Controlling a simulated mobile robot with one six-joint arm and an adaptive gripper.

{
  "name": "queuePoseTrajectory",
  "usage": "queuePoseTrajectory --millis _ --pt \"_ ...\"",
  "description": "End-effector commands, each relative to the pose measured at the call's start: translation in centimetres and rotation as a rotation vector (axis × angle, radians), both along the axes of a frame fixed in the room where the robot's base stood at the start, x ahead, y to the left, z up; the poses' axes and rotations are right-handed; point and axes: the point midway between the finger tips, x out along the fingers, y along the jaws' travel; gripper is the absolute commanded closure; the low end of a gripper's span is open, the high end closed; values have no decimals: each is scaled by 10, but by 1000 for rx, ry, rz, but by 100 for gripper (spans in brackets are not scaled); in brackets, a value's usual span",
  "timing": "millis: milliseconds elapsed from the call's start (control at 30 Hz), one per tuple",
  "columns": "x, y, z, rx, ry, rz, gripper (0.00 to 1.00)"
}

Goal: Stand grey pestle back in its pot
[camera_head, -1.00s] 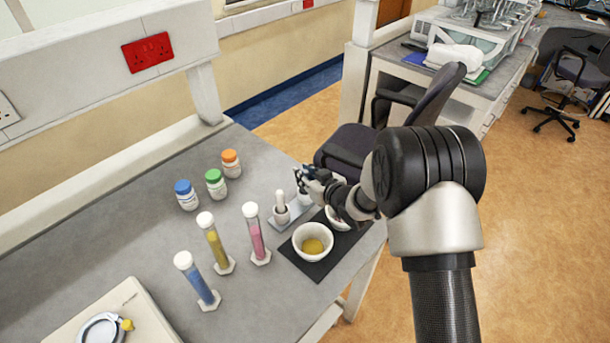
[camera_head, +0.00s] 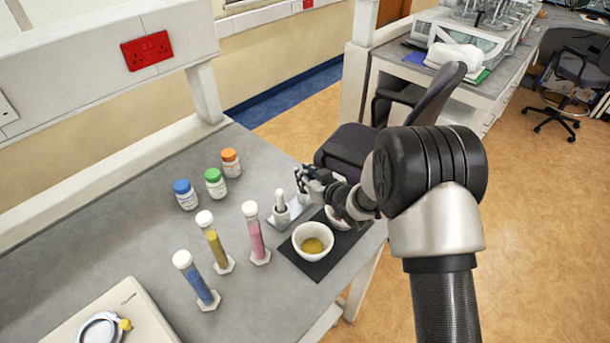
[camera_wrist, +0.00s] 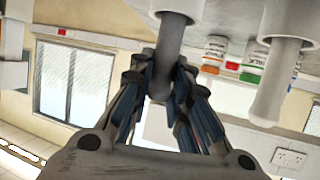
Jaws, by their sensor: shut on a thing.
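My gripper (camera_head: 310,180) is shut on the grey pestle, at the far right end of the bench beside a white pestle (camera_head: 280,199). In the wrist view, which is upside down, the grey pestle (camera_wrist: 171,55) runs between my fingers (camera_wrist: 160,92). Its far end meets a white pot (camera_wrist: 177,8) and looks to be inside the mouth; how deep it sits is hidden. The pestle looks about in line with the pot. In the head view my gripper mostly hides the grey pestle and its pot.
The white pestle stands in its own pot (camera_head: 282,217) close by. A bowl of yellow powder (camera_head: 313,256) and a half-hidden second bowl are on a dark mat (camera_head: 318,271). Three tubes and three capped bottles (camera_head: 215,184) stand left. A chair (camera_head: 350,150) is behind the bench.

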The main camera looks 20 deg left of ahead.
Motion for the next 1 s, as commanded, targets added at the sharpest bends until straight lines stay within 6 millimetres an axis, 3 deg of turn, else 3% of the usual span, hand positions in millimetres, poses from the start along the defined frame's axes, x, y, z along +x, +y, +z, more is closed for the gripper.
queuePoseTrajectory --millis 200,233,567,1000 --pt "0 0 1 1 -1 0 100" --pt "0 0 1 1 -1 0 82" --pt "0 0 1 1 -1 0 60" --pt "-5 -8 5 1 0 -2 59"
